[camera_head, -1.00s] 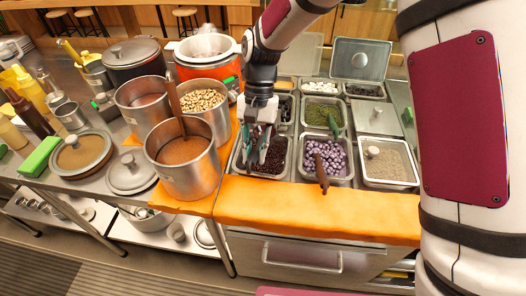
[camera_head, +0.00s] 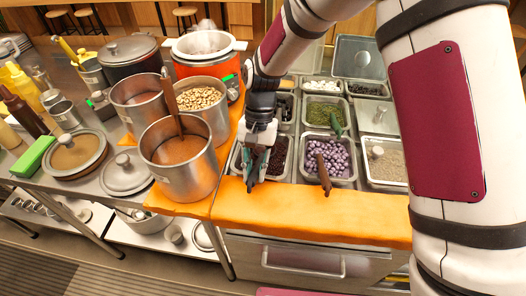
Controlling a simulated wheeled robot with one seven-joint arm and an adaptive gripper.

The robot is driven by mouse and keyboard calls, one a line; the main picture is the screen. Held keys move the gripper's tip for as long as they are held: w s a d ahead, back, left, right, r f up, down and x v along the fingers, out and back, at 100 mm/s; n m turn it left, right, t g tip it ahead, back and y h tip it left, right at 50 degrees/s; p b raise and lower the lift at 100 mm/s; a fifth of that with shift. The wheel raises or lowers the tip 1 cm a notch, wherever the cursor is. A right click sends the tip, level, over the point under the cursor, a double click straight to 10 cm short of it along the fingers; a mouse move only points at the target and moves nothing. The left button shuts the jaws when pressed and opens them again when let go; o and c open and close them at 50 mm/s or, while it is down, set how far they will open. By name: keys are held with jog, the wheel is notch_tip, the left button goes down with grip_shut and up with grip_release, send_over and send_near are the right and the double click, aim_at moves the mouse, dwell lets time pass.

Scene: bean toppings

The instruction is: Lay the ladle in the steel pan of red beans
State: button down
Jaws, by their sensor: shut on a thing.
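The steel pan of red beans (camera_head: 290,157) is the front left pan of the inset group, with dark red beans (camera_head: 277,156) showing at its right. My gripper (camera_head: 251,182) points down over the front left part of this pan, its fingertips close to the front rim. The fingers are close together, shut on what appears to be the ladle. The ladle is almost wholly hidden by the fingers, so its bowl and tilt cannot be made out. My gripper also covers the left part of the beans.
A pan of purple beans (camera_head: 339,155) with a brown-handled utensil (camera_head: 322,172) stands just right. A tall steel pot (camera_head: 190,178) with a long-handled ladle (camera_head: 172,100) stands close on the left. The orange front ledge (camera_head: 310,215) is clear.

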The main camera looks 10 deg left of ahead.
jog(key=c, duration=1.4)
grip_release()
jog(key=v, duration=1.2)
